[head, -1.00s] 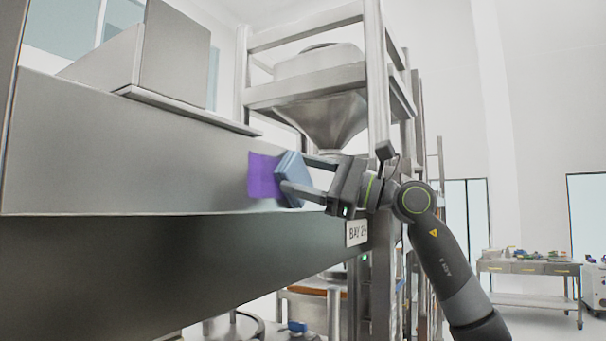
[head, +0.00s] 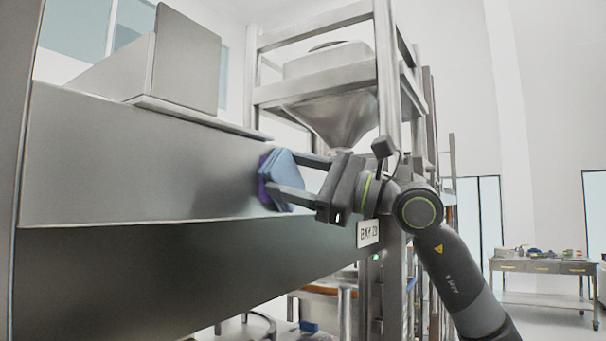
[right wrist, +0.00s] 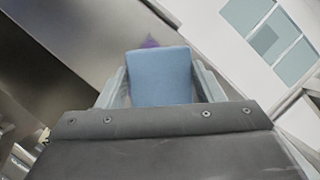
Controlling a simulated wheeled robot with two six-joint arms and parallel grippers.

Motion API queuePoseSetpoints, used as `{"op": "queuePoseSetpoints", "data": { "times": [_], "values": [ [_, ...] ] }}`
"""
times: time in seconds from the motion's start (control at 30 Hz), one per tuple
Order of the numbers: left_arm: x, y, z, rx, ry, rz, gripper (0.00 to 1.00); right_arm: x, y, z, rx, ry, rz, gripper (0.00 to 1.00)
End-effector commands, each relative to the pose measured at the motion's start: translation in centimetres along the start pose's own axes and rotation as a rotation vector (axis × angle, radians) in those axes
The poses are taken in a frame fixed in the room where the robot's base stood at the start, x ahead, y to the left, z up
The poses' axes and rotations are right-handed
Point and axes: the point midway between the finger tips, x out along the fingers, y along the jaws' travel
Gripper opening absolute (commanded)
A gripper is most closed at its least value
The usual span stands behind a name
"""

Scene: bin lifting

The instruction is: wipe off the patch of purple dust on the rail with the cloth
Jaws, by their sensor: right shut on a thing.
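The rail (head: 130,165) is a broad grey metal beam running from the left toward the middle of the head view. A small part of the purple dust patch (head: 263,178) shows at the left edge of the blue cloth (head: 281,181). My right gripper (head: 289,180) is shut on the folded cloth and holds it against or very near the rail's face, near its right end; contact is not certain. In the right wrist view, the cloth (right wrist: 160,77) sits between the fingers, with a faint purple tip (right wrist: 150,42) above it. The cloth hides whatever lies behind it. My left gripper is out of view.
A bay label (head: 368,233) hangs at the rail's lower right end. A metal frame with a hopper (head: 335,115) stands behind. An angled metal box (head: 184,60) sits on top of the rail. A table with items (head: 543,266) stands far right.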

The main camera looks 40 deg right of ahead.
Motion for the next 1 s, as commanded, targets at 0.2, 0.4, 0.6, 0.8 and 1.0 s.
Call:
{"op": "queuePoseSetpoints", "data": {
  "times": [0.2, 0.4, 0.6, 0.8, 1.0],
  "values": [
    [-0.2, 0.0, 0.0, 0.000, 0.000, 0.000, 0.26, 0.2, 0.6, 0.6, 0.000, -0.001, 0.001, 0.43],
    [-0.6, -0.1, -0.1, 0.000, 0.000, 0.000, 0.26, 0.6, 1.5, 1.6, -0.001, -0.001, 0.002, 0.43],
    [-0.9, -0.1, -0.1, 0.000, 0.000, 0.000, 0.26, 1.1, 2.8, 2.7, -0.001, -0.002, 0.002, 0.43],
    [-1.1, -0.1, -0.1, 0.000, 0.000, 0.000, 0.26, 1.2, 3.4, 3.2, 0.000, 0.000, 0.000, 0.43],
    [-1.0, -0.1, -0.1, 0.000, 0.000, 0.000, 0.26, 1.2, 3.4, 3.1, 0.000, 0.000, 0.000, 0.43]
  ]
}}
